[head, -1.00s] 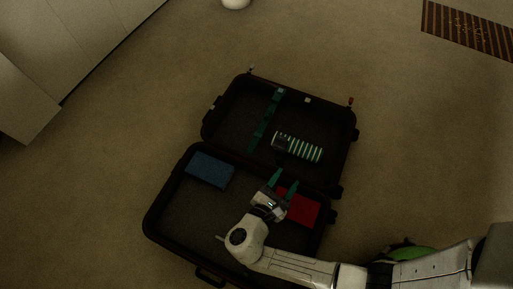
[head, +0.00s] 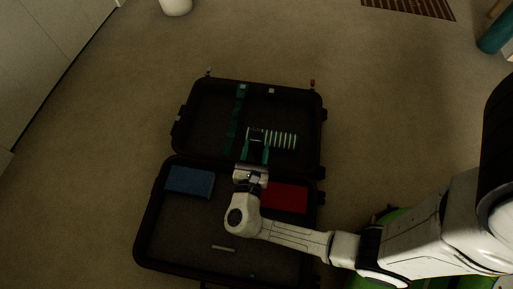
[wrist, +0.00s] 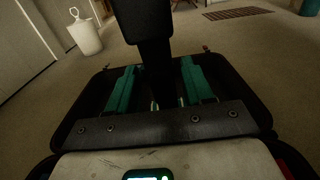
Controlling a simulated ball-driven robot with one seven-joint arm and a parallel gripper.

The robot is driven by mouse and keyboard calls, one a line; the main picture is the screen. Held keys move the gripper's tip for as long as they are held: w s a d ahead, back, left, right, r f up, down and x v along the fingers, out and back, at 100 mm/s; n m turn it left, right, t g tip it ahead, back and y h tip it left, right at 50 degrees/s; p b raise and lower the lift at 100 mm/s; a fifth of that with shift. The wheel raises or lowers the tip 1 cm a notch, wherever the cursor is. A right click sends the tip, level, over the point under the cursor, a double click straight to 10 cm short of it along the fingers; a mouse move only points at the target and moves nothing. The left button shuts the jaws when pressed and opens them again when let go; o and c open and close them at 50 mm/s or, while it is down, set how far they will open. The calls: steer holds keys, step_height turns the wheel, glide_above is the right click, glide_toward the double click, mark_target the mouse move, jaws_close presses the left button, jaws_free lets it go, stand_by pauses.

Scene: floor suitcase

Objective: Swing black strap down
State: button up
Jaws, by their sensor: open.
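The open suitcase (head: 143,222) lies on the floor. In the wrist view a black strap (wrist: 157,58) with a wider block at its top stands up from the suitcase, between my fingers. In the head view a dark square end (head: 256,133) shows at my fingertips, beside pale green stripes (head: 284,140); it appears to be the same strap. My gripper (head: 256,148) is open over the far half, its teal fingers on either side of the strap in the wrist view (wrist: 158,72). Contact cannot be told.
A blue item (head: 189,181) and a red item (head: 285,198) lie in the near half, with a small pale bar (head: 223,249). A teal strap (head: 237,117) runs along the far half.

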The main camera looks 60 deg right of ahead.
steer(key=shift+w+d, duration=0.15)
steer(key=shift+d, duration=0.25)
jaws_close()
stand_by(0.4)
